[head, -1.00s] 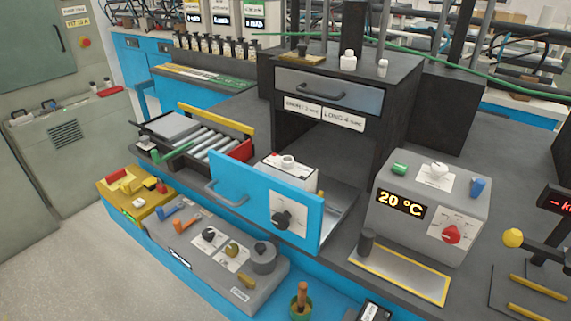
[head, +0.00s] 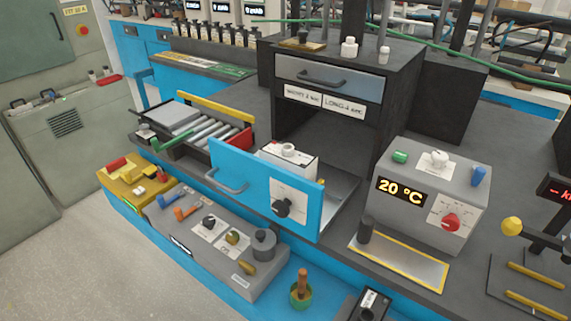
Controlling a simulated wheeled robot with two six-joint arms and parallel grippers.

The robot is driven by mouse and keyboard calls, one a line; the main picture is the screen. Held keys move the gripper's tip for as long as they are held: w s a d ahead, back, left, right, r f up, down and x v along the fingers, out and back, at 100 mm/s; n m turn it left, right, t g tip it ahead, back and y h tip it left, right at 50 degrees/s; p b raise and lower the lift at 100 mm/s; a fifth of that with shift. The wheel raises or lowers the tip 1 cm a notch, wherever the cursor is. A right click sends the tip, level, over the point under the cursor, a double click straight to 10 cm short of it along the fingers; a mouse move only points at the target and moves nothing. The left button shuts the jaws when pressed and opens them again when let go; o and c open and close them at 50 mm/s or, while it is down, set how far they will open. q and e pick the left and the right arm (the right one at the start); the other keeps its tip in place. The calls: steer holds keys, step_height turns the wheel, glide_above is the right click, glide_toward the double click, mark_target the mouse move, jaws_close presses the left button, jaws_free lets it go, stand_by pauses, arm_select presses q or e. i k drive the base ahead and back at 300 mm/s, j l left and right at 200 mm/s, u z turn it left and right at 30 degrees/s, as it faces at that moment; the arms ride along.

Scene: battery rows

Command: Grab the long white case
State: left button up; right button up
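A white case (head: 299,159) with a small red mark and a round knob on top sits in the pulled-out blue drawer (head: 240,185), behind its front panel. Its lower part is hidden by that panel, so I cannot tell its full length. The drawer comes out of a dark cabinet (head: 398,80) that bears two white labels (head: 343,108), one reading "LONG". Neither of my grippers is in view.
A grey box with a "20 °C" display (head: 440,175) stands right of the drawer. A roller tray (head: 205,133) is to the left. Floor is clear at lower left.

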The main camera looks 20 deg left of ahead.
mark_target(309, 172)
steer(key=k+l, duration=0.1)
steer(key=l, duration=0.3)
steer(key=k+l, duration=0.15)
steer(key=l, duration=0.3)
steer(key=k+l, duration=0.1)
steer(key=l, duration=0.3)
steer(key=k+l, duration=0.1)
steer(key=l, duration=0.35)
steer(key=k+l, duration=0.15)
steer(key=l, duration=0.25)
steer(key=l+u, duration=0.05)
